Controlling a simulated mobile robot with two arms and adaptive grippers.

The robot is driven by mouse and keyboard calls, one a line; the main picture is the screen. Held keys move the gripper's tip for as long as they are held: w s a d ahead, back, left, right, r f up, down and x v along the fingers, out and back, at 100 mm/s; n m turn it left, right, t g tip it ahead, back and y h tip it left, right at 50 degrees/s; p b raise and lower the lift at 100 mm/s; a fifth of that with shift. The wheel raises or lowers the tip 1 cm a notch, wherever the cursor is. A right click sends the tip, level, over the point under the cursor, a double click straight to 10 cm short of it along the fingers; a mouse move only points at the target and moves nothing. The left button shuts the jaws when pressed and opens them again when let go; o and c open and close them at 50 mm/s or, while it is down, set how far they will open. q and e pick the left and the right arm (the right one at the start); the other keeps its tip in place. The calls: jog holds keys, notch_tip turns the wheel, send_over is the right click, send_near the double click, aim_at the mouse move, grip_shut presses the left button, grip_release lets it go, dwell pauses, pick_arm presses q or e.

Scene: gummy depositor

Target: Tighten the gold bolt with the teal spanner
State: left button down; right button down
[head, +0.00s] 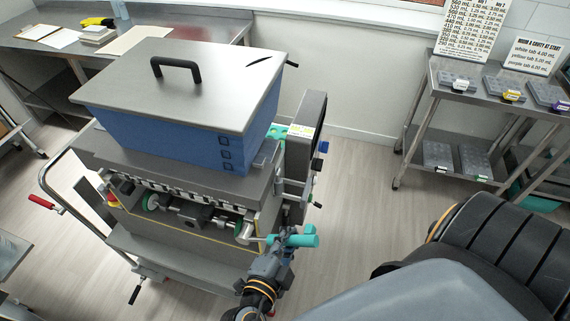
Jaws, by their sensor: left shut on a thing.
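My left gripper (277,250) is at the lower middle of the head view, at the right end of the depositor's lower front. It is shut on the teal spanner (301,237), whose thick teal end sticks out to the right of the fingers. The spanner's other end is small and partly hidden by the gripper and the machine. I cannot make out the gold bolt; I cannot tell whether the spanner touches it. The depositor (180,145) has a blue hopper with a grey lid and black handle. My right gripper is out of view.
A steel bench (190,36) with papers stands at the back left. A steel shelf cart (432,95) at the right holds grey moulds and bears signs. Red-handled (40,201) and black levers stick out from the depositor. The floor between depositor and cart is clear.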

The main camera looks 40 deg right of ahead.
pick_arm(q)
jog(key=shift+a, duration=0.1)
jog(key=shift+p+v, duration=0.6)
jog(key=shift+v, duration=0.55)
jog(key=shift+f, duration=0.15)
